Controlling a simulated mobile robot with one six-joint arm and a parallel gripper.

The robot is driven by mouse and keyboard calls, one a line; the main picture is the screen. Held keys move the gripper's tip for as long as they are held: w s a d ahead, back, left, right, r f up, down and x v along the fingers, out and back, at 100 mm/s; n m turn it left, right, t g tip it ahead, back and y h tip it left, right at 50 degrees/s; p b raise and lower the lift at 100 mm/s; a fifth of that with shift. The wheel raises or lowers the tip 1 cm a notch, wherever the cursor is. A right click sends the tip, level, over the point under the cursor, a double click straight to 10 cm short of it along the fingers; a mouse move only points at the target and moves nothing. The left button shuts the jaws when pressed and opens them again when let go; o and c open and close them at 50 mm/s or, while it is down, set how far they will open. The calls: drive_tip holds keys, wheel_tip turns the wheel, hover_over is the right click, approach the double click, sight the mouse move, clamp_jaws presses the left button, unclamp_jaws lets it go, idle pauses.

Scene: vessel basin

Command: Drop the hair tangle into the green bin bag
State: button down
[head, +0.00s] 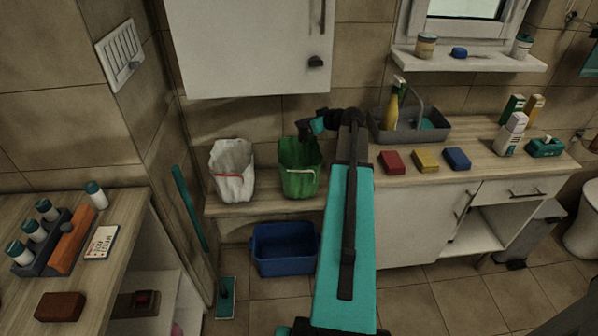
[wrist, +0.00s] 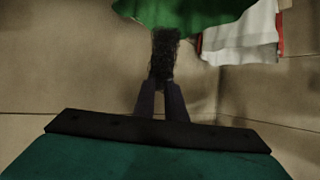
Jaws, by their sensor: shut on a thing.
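The green bin bag (head: 300,180) stands open on the low wooden bench in the head view, beside a white bag. Its green edge (wrist: 185,14) shows at the top of the wrist view. My gripper (head: 303,130) is above the green bag's opening in the head view. In the wrist view my gripper (wrist: 160,86) is shut on the hair tangle (wrist: 163,54), a dark fuzzy clump that extends beyond the fingertips toward the green bag. The tangle is too small to make out in the head view.
The white bag (head: 232,170) stands left of the green one and also shows in the wrist view (wrist: 240,38). A white wall cabinet (head: 245,50) hangs above. A blue tub (head: 284,250) is below the bench. A grey caddy (head: 435,128) and sponges (head: 426,160) are on the counter at right.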

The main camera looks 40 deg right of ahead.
drive_tip(key=shift+f, duration=0.4)
drive_tip(key=c, duration=1.7)
unclamp_jaws()
drive_tip(key=shift+s+r, duration=0.1)
drive_tip(key=shift+s, duration=0.05)
drive_tip(key=b+v, duration=0.3)
drive_tip(key=v, duration=1)
drive_tip(key=shift+s+r, duration=0.1)
drive_tip(key=shift+s, duration=0.15)
